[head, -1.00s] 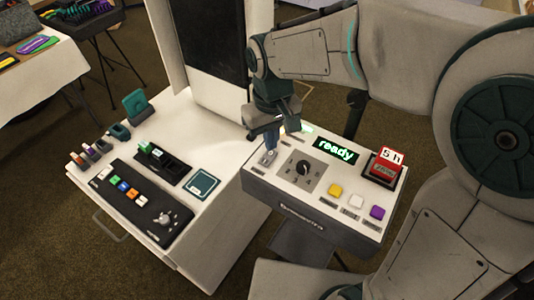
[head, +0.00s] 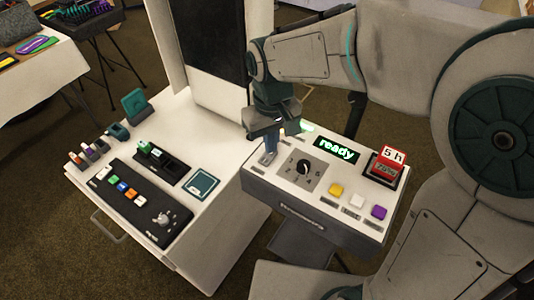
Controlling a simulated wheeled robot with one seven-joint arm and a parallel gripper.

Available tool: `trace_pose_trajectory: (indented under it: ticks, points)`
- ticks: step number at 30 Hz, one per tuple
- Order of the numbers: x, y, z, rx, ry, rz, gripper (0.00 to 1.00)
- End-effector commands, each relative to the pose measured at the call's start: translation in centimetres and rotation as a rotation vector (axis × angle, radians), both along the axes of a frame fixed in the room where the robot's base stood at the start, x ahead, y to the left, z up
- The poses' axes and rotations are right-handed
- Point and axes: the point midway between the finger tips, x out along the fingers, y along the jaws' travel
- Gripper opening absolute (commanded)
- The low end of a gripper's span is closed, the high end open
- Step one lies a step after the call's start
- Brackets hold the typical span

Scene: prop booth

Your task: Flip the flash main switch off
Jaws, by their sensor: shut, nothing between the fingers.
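The control box (head: 300,216) has a white top with a lit green "ready" display (head: 336,149), a black rotary knob (head: 303,169) and yellow, white and purple buttons. The flash main switch (head: 267,158) appears as a small metallic lever at the box's left end, left of the knob. My gripper (head: 273,142) is shut and points down just above and behind this lever. The fingertips partly overlap the switch area, so I cannot tell whether they touch it or which way the lever is set.
On the white cabinet to the left are a black panel with coloured buttons (head: 134,200), a teal-topped pad (head: 201,184) and a teal stand (head: 136,106). A dark screen rises behind.

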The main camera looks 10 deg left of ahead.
Motion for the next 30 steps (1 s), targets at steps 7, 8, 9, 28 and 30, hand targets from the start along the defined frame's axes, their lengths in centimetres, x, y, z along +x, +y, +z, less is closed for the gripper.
trace_pose_trajectory:
  ticks: [7, 8, 9, 28, 30]
  points:
    - [0.0, 0.0, -0.5, 0.0, 0.0, 0.0, 0.0]
    - [0.0, 0.0, -0.5, 0.0, 0.0, 0.0, 0.0]
    - [0.0, 0.0, -0.6, 0.0, 0.0, 0.0, 0.0]
    - [0.0, 0.0, 2.6, 0.001, -0.001, -0.001, 0.0]
    - [0.0, 0.0, 3.1, 0.001, -0.001, -0.001, 0.0]
